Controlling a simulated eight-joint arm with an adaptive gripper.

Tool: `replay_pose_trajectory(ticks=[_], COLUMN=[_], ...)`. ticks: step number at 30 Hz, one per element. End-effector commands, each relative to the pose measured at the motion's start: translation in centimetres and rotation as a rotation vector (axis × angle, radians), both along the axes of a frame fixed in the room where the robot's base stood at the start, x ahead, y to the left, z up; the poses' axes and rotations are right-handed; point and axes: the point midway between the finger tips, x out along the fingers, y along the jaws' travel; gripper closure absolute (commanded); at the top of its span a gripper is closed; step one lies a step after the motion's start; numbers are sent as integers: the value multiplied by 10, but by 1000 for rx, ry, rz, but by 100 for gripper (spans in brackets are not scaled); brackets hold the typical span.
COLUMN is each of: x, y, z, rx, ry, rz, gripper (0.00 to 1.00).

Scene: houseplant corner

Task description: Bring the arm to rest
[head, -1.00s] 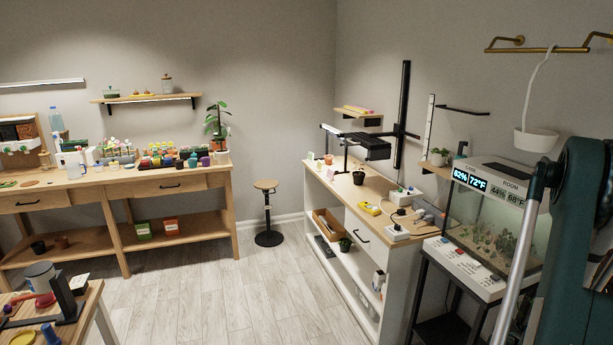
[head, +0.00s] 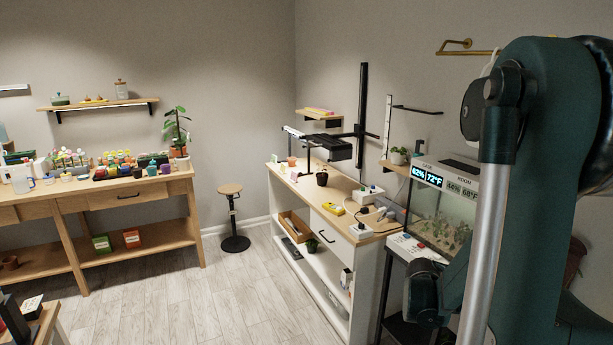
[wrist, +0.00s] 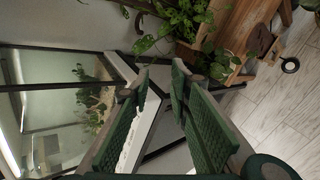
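My gripper (wrist: 160,86) shows in the wrist view with its two green ribbed fingers apart and nothing between them. Beyond the gap are the dark legs of a stand and a pale wall. In the head view my arm (head: 540,150) fills the right side, a dark green link with a silver tube. The gripper itself cannot be made out there; the arm hides what lies behind it.
The glass terrarium (head: 440,217) with lit readouts is close beside my arm in the head view; its glass (wrist: 60,95) fills the wrist view's left. Leafy plants (wrist: 180,20) hang near the fingers. The floor (head: 190,300) is clear ahead.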

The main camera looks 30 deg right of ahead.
Motion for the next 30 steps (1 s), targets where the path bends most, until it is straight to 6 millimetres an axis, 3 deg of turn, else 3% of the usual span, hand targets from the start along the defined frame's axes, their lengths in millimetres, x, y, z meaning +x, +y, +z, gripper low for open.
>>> replay_pose_trajectory(ticks=[15, 30], x=[55, 74], y=[128, 258], z=[54, 95], rx=[147, 327], ry=[-230, -418], rz=[51, 77], gripper=[80, 80])
